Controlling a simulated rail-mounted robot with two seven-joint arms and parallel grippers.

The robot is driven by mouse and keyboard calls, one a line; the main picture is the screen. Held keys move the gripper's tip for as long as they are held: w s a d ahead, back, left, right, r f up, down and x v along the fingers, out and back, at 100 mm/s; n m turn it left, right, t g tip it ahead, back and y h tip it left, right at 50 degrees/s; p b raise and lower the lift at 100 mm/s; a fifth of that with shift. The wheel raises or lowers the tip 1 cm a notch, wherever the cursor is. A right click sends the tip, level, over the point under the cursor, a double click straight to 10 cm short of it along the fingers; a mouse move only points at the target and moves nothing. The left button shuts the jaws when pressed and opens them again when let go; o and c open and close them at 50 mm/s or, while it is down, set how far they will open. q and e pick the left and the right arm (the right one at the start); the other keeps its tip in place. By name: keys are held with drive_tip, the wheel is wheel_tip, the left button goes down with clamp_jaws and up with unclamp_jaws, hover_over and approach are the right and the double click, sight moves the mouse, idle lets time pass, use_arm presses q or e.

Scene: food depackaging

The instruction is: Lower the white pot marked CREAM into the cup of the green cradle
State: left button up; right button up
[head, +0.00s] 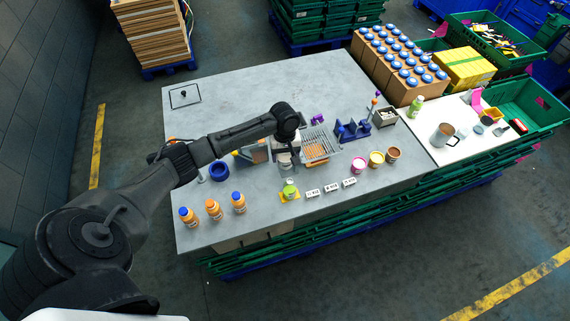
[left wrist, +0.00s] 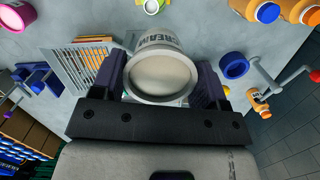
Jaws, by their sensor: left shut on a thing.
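The white pot (head: 284,160) hangs in my left gripper (head: 286,157) above the middle of the grey table. In the left wrist view, the pot (left wrist: 163,78) shows part of its CREAM marking and its pale round top. The dark fingers of the left gripper (left wrist: 162,84) are shut on its two sides. A small lime-green round piece (head: 289,189), which looks like the green cradle, stands on a yellow square just in front of the pot. It also shows at the top edge of the left wrist view (left wrist: 152,5), apart from the pot. My right gripper is not in view.
A metal rack (head: 322,138) with orange pieces stands just right of the gripper. White label cards (head: 331,188) and pink, yellow and brown pots lie to the right. Orange bottles (head: 214,209) and a blue ring (head: 219,171) are left. The table's back left is mostly clear.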

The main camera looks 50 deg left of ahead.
use_arm(q)
drive_tip(key=w+a+r+b, duration=0.2)
drive_tip(key=w+a+r, duration=0.2)
drive_tip(key=w+a, duration=0.4)
drive_tip(key=shift+w+a+r+b, duration=0.3)
drive_tip(key=shift+a+r+b, duration=0.1)
drive_tip(key=shift+a, duration=0.8)
drive_tip(key=shift+f, duration=0.15)
wheel_tip(320, 180, down, 13)
drive_tip(key=b, duration=0.8)
drive_tip(key=shift+f, duration=0.2)
idle(1.1)
